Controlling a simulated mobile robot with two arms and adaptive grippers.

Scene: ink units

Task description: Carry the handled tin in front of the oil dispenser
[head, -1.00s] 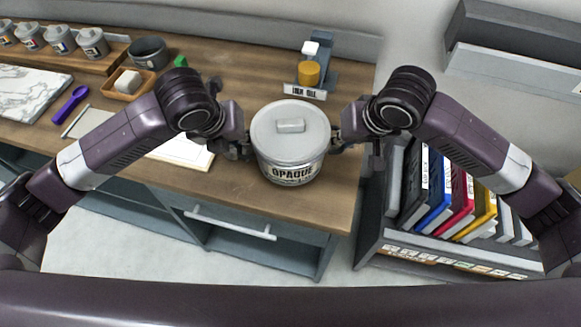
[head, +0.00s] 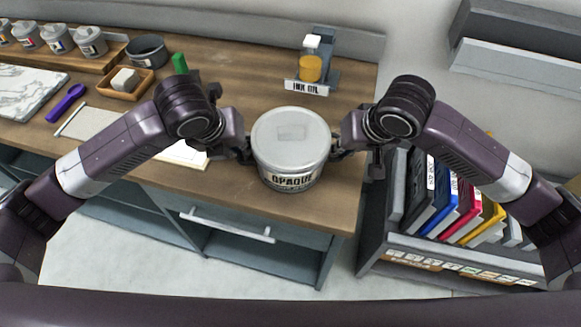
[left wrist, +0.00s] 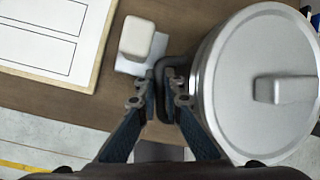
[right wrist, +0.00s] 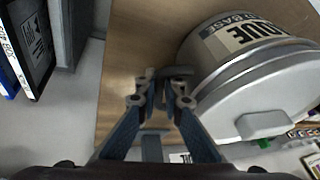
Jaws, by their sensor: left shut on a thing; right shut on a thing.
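The handled tin (head: 290,148) is a grey lidded pot with an "OPAQUE" label facing me, upright over the front right of the counter. My left gripper (head: 245,152) is shut on its left handle (left wrist: 166,68). My right gripper (head: 337,151) is shut on its right handle (right wrist: 170,74). The tin's lid also shows in the left wrist view (left wrist: 235,90). I cannot tell whether its base touches the counter. The oil dispenser (head: 310,68), amber with a white cap, stands behind the tin at the back, with an "INK OIL" label at its front.
Bare wooden counter (head: 265,98) lies between tin and dispenser. A white block (left wrist: 137,38) and a sheet (left wrist: 45,35) lie left of the tin. A binder rack (head: 440,250) stands right of the counter. Jars, a pot and a wooden tray (head: 127,92) are at left.

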